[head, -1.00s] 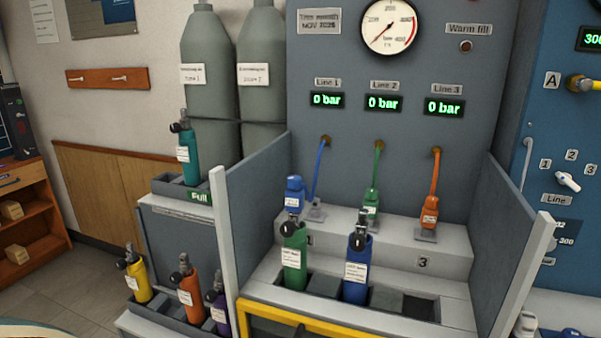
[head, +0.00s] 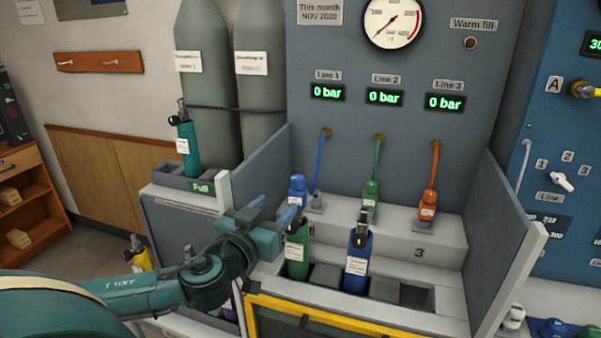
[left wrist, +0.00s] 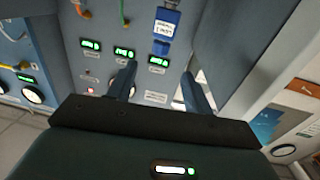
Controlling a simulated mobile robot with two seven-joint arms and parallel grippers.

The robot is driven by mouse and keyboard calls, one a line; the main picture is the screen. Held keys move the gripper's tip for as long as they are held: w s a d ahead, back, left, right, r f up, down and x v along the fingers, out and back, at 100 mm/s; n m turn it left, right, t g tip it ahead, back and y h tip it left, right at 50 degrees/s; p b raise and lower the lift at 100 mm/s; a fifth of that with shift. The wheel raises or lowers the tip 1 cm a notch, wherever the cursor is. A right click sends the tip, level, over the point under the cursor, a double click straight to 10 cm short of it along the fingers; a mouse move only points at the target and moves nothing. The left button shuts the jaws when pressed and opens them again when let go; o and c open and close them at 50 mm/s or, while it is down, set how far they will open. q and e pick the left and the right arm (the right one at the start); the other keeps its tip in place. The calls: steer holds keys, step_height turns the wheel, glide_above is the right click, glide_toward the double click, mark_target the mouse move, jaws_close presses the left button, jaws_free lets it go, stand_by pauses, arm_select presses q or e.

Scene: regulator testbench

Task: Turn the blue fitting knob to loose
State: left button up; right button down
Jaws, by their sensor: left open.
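The blue fitting (head: 297,187), on the Line 1 blue hose, stands upright behind the top of the green cylinder (head: 297,247) in the head view. I cannot tell whether it touches that cylinder's valve. In the left wrist view, a blue labelled piece (left wrist: 166,24), likely this fitting, shows upside down beyond the fingers. My left gripper (head: 276,208) is open and empty, just left of the fitting in the head view, its fingers pointing toward it; its spread fingers also show in the left wrist view (left wrist: 160,88). The knob's setting is too small to read. My right gripper is out of view.
A blue cylinder (head: 357,262) stands in the rack right of the green one. Green (head: 371,194) and orange (head: 428,206) fittings stand on the ledge. Grey side panels (head: 252,187) bound the bay on both sides. The Line 1 display (head: 328,92) reads 0 bar.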

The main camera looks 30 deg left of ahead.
mark_target(300, 178)
arm_select(q)
steer(key=w+p, duration=0.1)
steer(key=w, duration=0.3)
steer(key=w+a+p, duration=0.1)
steer(key=w, duration=0.3)
steer(key=w+a+p, duration=0.1)
steer(key=w, duration=0.4)
steer(key=shift+r, duration=0.15)
steer(key=shift+c, duration=0.3)
steer(key=c, duration=0.9)
